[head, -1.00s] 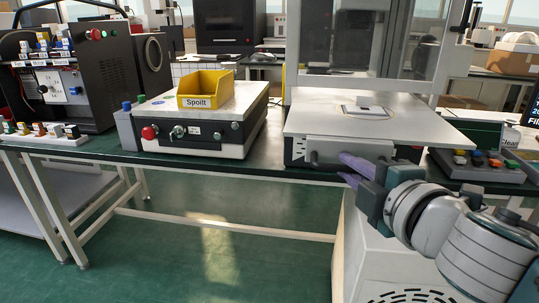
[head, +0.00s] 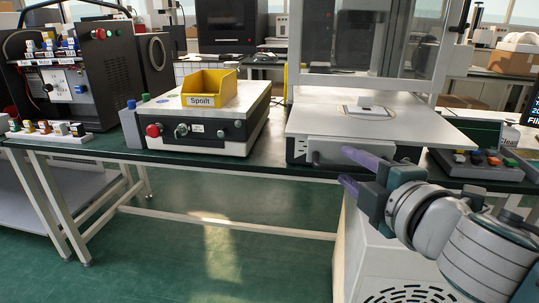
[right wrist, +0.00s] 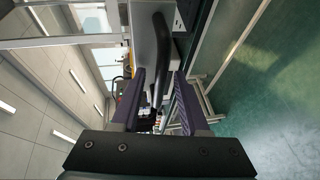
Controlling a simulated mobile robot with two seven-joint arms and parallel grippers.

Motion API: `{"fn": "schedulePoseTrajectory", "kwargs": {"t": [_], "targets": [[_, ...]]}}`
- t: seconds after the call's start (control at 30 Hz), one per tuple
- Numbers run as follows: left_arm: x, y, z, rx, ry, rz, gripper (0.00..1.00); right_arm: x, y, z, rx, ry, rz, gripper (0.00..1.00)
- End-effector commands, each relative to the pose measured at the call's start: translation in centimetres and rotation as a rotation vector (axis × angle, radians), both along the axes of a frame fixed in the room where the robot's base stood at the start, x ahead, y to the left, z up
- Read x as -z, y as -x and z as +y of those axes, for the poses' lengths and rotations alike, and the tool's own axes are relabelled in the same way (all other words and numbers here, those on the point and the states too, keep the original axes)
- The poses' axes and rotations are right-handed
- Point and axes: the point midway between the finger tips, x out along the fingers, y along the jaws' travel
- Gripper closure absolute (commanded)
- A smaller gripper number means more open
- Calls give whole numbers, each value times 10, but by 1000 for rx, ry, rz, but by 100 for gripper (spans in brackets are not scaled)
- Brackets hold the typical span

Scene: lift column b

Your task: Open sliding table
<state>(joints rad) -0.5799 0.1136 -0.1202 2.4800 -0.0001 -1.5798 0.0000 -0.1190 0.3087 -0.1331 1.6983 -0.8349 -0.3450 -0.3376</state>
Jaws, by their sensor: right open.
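The sliding table (head: 390,123) is a flat pale plate on a low light unit at the right of the bench. A small square piece sits on its top. My right gripper (head: 347,166) is at the unit's front, its two purple fingers spread one above the other. In the right wrist view the open fingers (right wrist: 158,80) stand on either side of a dark bar handle (right wrist: 158,50), with gaps beside it. In the head view I cannot make the handle out clearly near the upper finger. My left gripper is out of view.
Left of the table stands a box unit (head: 205,130) with knobs and a yellow bin (head: 208,90) on top. A button panel (head: 480,165) is at the right. A white cabinet (head: 365,250) stands below my right gripper. The floor in front of the bench is clear.

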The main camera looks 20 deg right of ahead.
Motion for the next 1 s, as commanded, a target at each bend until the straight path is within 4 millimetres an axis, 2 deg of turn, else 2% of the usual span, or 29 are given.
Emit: {"fn": "schedulePoseTrajectory", "kwargs": {"t": [0.17, 0.27, 0.7, 0.83, 1.0], "targets": [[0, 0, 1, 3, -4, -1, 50, 0, 1, 0, 0, 0, 0, 55], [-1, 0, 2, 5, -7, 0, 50, -1, 9, 2, 0, 0, 2, 55], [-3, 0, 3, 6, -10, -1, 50, -14, 82, 13, 0, -1, 2, 55], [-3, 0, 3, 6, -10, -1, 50, -17, 93, 14, 1, -1, 1, 55], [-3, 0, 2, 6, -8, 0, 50, -18, 97, 14, 1, 0, 0, 55]]}}
